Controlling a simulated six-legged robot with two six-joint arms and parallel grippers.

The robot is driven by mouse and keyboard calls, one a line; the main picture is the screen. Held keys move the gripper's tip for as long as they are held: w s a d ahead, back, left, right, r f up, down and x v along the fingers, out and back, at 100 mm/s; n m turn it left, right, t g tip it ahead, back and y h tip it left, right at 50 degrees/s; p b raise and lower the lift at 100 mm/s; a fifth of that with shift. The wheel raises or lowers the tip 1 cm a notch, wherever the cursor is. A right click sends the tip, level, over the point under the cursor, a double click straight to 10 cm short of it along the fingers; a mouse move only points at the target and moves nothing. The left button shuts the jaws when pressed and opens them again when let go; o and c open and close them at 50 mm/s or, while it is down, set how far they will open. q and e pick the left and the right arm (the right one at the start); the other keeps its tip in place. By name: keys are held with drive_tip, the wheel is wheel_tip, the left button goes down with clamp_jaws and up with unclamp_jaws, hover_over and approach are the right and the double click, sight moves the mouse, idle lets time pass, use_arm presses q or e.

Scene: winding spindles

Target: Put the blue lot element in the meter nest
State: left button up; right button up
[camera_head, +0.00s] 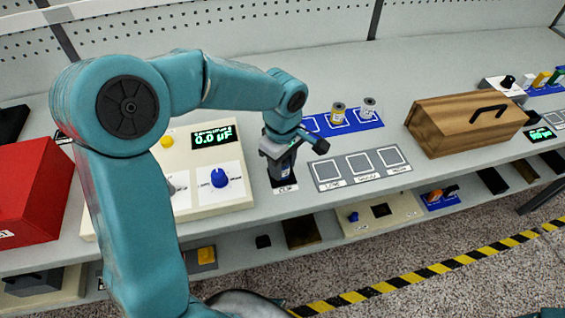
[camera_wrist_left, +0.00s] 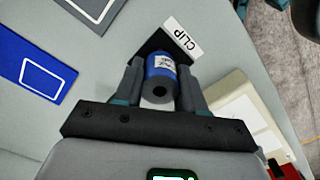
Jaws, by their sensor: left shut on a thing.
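My left gripper (camera_head: 282,163) is shut on the blue element (camera_wrist_left: 160,66), a short cylinder with a white label. Its fingers (camera_wrist_left: 160,85) grip it from both sides in the left wrist view. The gripper points down at the dark nest beside the card marked CLIP (camera_head: 286,188). The card also shows in the left wrist view (camera_wrist_left: 188,42). The element hides much of the nest, and I cannot tell if it touches it. The cream meter (camera_head: 190,150), reading 0.0 µF, stands just left of the gripper. My right gripper is not in view.
A blue tray (camera_head: 363,127) behind right holds two small cylinders (camera_head: 338,113), one yellow-topped and one grey. A grey three-square tray (camera_head: 325,176) lies right of the nest. A wooden box (camera_head: 465,122) stands farther right, and a red box (camera_head: 32,190) at left.

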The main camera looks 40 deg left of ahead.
use_arm(q)
drive_tip(key=shift+s, duration=0.1)
drive_tip(key=shift+f, duration=0.2)
drive_tip(key=o, duration=1.1)
drive_tip(key=shift+c, duration=0.2)
wheel_tip(320, 180, up, 12)
drive_tip(key=shift+r+p, duration=0.2)
drive_tip(key=shift+p, duration=0.25)
